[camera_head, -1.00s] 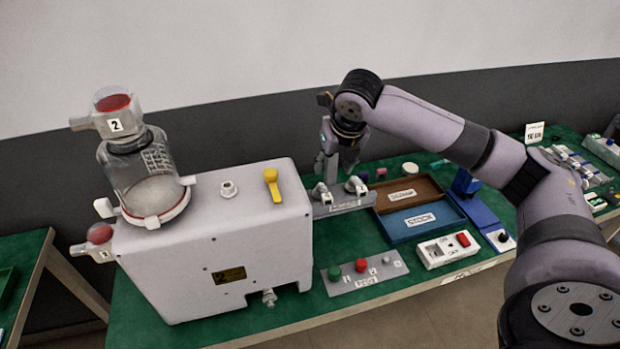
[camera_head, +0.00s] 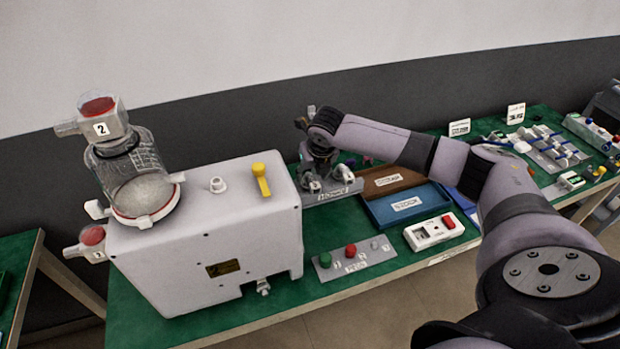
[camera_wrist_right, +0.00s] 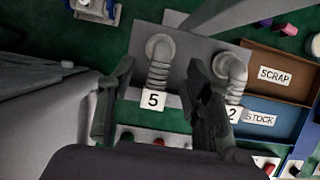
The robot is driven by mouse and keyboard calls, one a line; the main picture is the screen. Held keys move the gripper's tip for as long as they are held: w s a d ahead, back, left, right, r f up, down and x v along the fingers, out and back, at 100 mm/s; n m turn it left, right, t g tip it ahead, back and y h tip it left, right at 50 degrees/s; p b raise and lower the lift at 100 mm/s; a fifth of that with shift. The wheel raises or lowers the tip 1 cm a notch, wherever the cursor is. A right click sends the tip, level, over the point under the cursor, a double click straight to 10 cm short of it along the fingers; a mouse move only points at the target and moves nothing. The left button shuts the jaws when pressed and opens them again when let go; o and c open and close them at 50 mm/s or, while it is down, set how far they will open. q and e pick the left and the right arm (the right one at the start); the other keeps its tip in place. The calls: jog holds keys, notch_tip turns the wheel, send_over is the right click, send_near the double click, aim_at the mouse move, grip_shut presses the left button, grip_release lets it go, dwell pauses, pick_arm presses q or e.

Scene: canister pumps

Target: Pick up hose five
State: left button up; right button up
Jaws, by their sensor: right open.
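Hose five (camera_wrist_right: 158,62) is a short grey ribbed elbow with a white "5" tag (camera_wrist_right: 153,100). It stands on a grey plate (camera_wrist_right: 190,65) in the right wrist view. In the head view the hose (camera_head: 312,183) shows small, just below my right gripper (camera_head: 318,158). In the right wrist view, my right gripper (camera_wrist_right: 161,65) is open, with one dark finger on each side of hose five. I cannot tell whether the fingers touch it. A similar hose two (camera_wrist_right: 231,72) stands just right of the right finger. My left gripper is not in view.
A white pump housing (camera_head: 210,235) with a glass canister (camera_head: 140,180) stands close on the left. A brown scrap tray (camera_head: 420,177) and a blue stock tray (camera_head: 432,206) lie to the right. A grey button panel (camera_head: 378,250) lies in front.

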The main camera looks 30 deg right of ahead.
aim_at(310, 176)
jog(key=x, duration=0.4)
jog(key=shift+f+p, duration=0.1)
jog(key=shift+p, duration=0.3)
jog(key=shift+c, duration=0.2)
grip_shut()
